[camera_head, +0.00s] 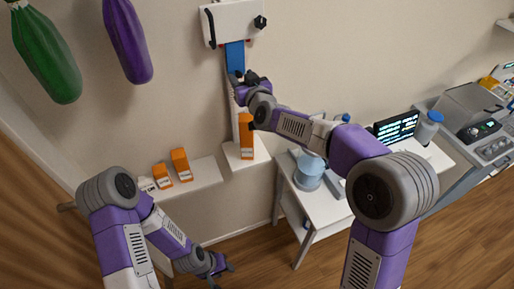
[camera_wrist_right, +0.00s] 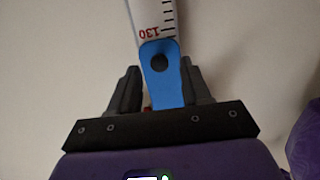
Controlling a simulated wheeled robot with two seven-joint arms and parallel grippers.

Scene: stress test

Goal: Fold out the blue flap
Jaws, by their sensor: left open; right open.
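The blue flap (camera_wrist_right: 160,98) shows in the right wrist view as a rounded tongue with a dark round spot, hanging below a white scale strip (camera_wrist_right: 153,14) with red 130. My right gripper (camera_wrist_right: 160,72) is open, with one finger on each side of the flap. Contact with the flap cannot be told. In the head view a blue part (camera_head: 235,57) sits on the wall column below a white box (camera_head: 232,22), and my right gripper (camera_head: 250,78) is just below it. My left gripper (camera_head: 222,270) is open, low near the floor, away from the flap.
Orange boxes (camera_head: 180,164) stand on a white shelf (camera_head: 200,176); another orange box (camera_head: 246,138) stands by the column base. Green (camera_head: 46,52) and purple (camera_head: 127,40) punching-bag-like shapes hang at left. A white table (camera_head: 322,212) with a blue-grey container (camera_head: 309,172) stands at right.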

